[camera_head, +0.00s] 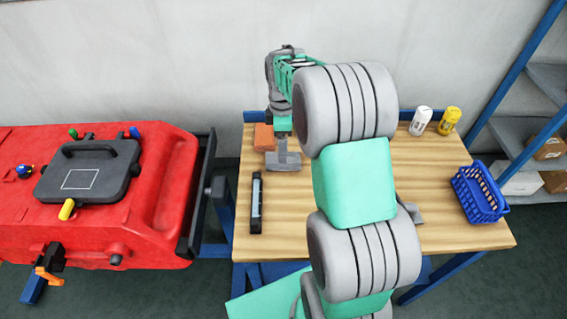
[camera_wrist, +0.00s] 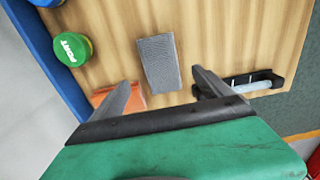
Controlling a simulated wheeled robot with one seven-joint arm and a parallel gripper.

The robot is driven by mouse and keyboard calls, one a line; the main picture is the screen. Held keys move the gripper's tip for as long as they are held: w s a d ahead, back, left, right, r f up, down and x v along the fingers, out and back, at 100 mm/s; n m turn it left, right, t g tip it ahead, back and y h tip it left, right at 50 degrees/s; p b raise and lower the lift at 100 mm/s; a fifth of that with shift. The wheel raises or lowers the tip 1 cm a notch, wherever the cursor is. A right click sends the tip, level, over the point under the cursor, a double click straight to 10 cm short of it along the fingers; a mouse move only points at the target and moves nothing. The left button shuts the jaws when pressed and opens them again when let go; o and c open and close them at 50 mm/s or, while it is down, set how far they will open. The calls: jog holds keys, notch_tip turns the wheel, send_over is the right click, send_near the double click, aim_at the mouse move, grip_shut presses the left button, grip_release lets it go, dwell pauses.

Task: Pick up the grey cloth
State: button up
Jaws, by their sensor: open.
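The grey cloth (camera_wrist: 158,60) lies flat on the wooden table in the wrist view, a textured grey rectangle just beyond my fingertips. In the head view the grey cloth (camera_head: 284,165) shows near the table's back left, partly covered by my gripper (camera_head: 283,142). In the wrist view my gripper (camera_wrist: 163,82) is open and empty, with its fingers spread to either side of the cloth's near end. I cannot tell how high the fingertips are above the table.
An orange block or cloth (camera_head: 264,137) lies left of the grey cloth. A black holder (camera_head: 256,203) is nearer the front. A green-lidded container (camera_wrist: 72,48) shows in the wrist view. A blue basket (camera_head: 480,193) and bottles stand right; a red machine (camera_head: 165,190) is left.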

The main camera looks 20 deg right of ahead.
notch_tip(320, 180, down, 7)
jog(key=shift+s+p, duration=0.1)
jog(key=shift+p, duration=0.9)
jog(key=c, duration=1.4)
jog(key=shift+r, duration=0.15)
jog(key=shift+c, duration=0.2)
jog(key=shift+r, duration=0.2)
notch_tip(320, 180, up, 3)
jog(key=shift+f+b, duration=0.2)
jog(key=shift+b, duration=0.7)
jog(key=s+a+r+b, duration=0.1)
jog(key=s+r+b, duration=0.2)
jog(key=s+r, duration=0.6)
jog(key=s, duration=0.5)
jog(key=shift+a+r, duration=0.4)
jog(key=o, duration=0.8)
jog(key=c, duration=0.7)
